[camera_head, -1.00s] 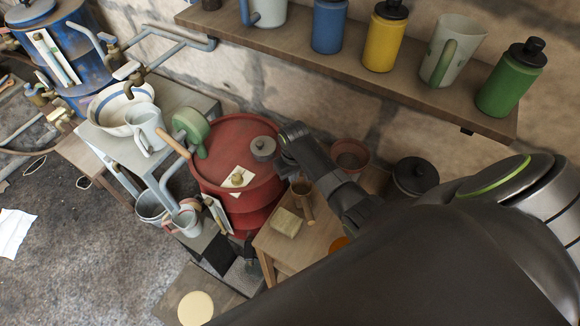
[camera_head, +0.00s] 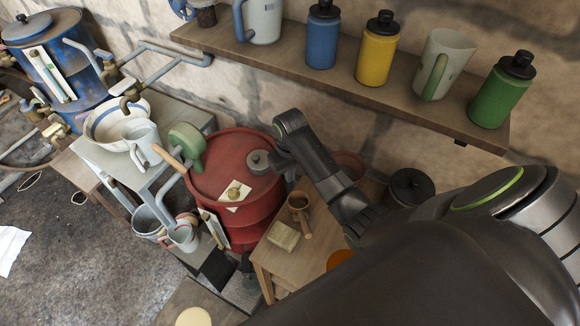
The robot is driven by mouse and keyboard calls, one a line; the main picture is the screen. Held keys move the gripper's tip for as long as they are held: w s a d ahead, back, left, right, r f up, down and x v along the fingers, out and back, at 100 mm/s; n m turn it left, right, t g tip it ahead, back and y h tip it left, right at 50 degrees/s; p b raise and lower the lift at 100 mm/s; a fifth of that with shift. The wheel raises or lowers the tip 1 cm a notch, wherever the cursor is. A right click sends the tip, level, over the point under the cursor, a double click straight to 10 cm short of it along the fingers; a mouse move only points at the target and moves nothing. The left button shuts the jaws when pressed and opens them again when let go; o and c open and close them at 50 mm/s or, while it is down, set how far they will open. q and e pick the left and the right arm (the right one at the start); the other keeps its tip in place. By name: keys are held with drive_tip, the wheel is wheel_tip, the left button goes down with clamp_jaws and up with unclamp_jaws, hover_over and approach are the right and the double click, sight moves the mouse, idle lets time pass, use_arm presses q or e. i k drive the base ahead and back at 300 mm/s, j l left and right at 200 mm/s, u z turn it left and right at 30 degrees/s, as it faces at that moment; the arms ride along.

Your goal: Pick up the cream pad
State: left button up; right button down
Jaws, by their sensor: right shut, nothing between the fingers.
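A cream rectangular pad (camera_head: 283,235) lies flat on the small wooden table (camera_head: 268,265), left of a brown cup with a handle (camera_head: 299,203). A round, pale cream disc (camera_head: 193,318) also shows, cut by the bottom edge; I cannot tell for certain which of the two is the cream pad. My right gripper (camera_head: 281,163) is shut and empty. It hangs beside the red drum's right rim, apart from both cream things, and its fingertips are hard to make out. My left gripper is not in view.
The red drum (camera_head: 215,165) carries a grey knobbed weight (camera_head: 259,162) close to my right gripper. A shelf (camera_head: 400,98) with bottles and mugs runs above. A dark lidded pot (camera_head: 411,190) and an orange round thing (camera_head: 340,259) lie near my arm.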

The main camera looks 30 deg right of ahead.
sight(285, 237)
drive_tip(key=k, duration=1.5)
